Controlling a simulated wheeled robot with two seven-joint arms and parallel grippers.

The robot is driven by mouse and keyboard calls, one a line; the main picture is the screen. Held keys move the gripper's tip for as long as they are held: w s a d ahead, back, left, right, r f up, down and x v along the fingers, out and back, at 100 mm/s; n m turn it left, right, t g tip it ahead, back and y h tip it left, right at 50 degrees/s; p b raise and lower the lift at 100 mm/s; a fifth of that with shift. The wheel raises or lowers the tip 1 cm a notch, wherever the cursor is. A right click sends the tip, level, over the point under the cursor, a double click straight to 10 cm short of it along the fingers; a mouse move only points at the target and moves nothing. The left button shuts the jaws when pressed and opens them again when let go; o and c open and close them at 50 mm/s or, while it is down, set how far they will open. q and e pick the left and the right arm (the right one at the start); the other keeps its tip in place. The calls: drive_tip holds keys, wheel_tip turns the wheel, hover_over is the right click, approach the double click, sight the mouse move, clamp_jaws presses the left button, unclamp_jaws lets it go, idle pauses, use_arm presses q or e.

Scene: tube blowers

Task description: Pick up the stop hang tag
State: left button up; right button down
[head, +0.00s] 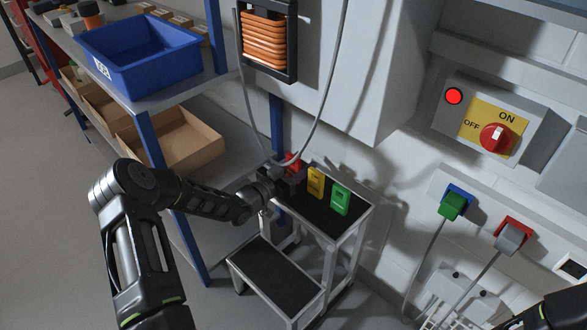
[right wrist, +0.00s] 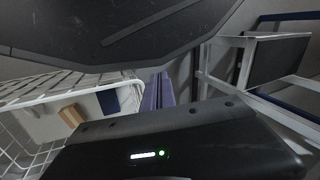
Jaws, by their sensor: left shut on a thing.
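A red tag (head: 293,160), which I take to be the stop hang tag, is at the back left of the black top step of a small step stool. My left gripper (head: 284,174) is shut on it and hides its lower part. I cannot tell whether the tag still touches the step. A yellow tag (head: 316,182) and a green tag (head: 340,199) stand upright to its right. My right arm shows only at the bottom right corner of the head view. In the right wrist view dark parts fill much of the picture, and no fingertips can be made out.
The step stool (head: 281,277) stands against the wall cabinet (head: 370,75), with a hanging cable (head: 336,80) close above. A shelf with a blue bin (head: 140,56) and cardboard boxes (head: 172,143) is to the left. A switch box (head: 497,125) and plugs (head: 453,205) are at right.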

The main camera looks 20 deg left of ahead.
use_arm(q)
drive_tip(key=c, duration=0.6)
drive_tip(key=shift+o, duration=0.2)
drive_tip(key=shift+r, duration=0.1)
wheel_tip(320, 180, up, 10)
drive_tip(key=p, duration=0.2)
drive_tip(key=shift+p, duration=0.35)
